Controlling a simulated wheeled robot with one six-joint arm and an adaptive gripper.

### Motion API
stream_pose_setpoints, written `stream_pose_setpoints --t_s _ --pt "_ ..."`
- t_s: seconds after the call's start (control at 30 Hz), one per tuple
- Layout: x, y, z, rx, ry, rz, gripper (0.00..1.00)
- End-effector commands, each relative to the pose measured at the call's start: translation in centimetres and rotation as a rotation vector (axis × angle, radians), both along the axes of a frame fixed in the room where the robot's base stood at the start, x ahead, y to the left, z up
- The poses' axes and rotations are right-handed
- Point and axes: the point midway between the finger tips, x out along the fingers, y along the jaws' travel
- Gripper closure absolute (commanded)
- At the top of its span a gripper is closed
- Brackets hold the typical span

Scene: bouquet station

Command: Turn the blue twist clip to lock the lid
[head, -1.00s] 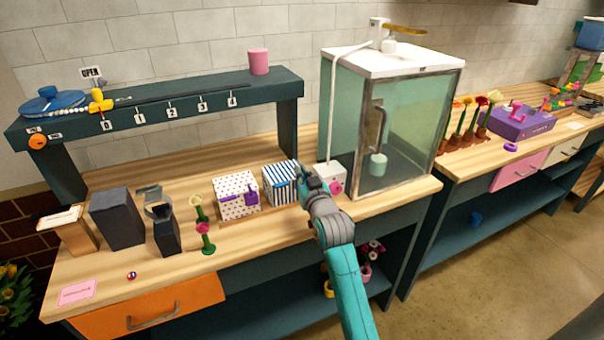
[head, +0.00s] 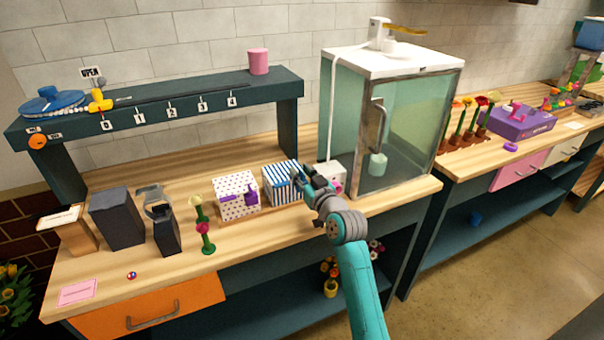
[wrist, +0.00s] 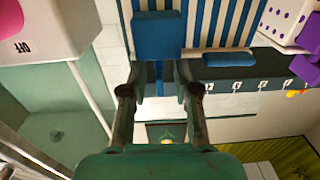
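The blue-and-white striped box (head: 280,186) stands on the wooden bench, left of the glass cabinet. In the wrist view its striped face (wrist: 213,22) fills the top, with the blue twist clip (wrist: 158,35) on it. A second, smaller blue bar (wrist: 228,59) shows at the box's edge. My gripper (wrist: 159,72) is open, its two fingers apart, with the clip lined up just beyond the fingertips. I cannot tell whether they touch it. In the head view my gripper (head: 303,176) is at the box's right side and hides the clip.
A dotted box with a purple clip (head: 251,197) stands close on the left. A white box with a pink knob (head: 337,183) and the glass cabinet (head: 400,130) are close on the right. The raised shelf (head: 200,102) stands behind.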

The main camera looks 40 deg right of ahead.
Motion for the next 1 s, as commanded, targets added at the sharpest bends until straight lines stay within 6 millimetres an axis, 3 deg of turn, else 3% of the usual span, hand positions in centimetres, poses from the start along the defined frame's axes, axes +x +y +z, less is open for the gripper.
stream_pose_setpoints --t_s 0.37,0.8,1.0 --pt "-0.8 0.2 0.0 0.000 -0.001 -0.001 0.69" --pt "-8.6 2.1 -0.1 0.000 0.001 -0.002 0.69" --pt "-10.9 2.7 0.0 0.001 0.000 -0.001 0.69"
